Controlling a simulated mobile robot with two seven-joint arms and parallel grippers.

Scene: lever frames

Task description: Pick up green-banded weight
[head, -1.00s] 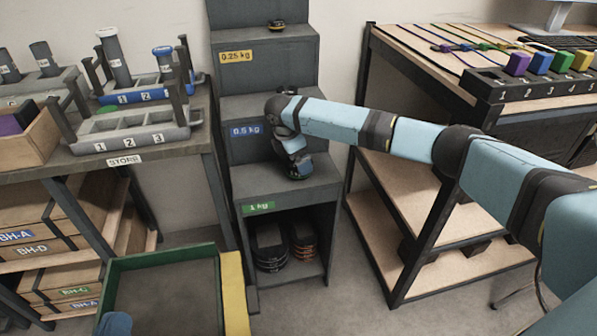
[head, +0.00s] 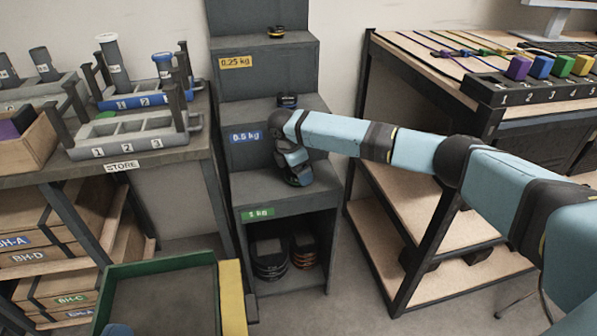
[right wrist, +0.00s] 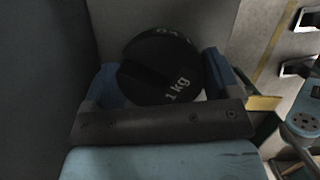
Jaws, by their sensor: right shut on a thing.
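A black round weight marked "1 kg" (right wrist: 165,65) sits between the two blue fingers of my right gripper (right wrist: 160,84) in the right wrist view. The right gripper is shut on it.
The dark stepped rack (head: 225,125) holds a blue-banded weight (head: 287,100) and a yellow-banded weight (head: 277,32) on higher steps. Black discs (head: 268,262) lie in its lower bay. A green-rimmed tray (head: 160,264) is at lower left. Tables stand on both sides.

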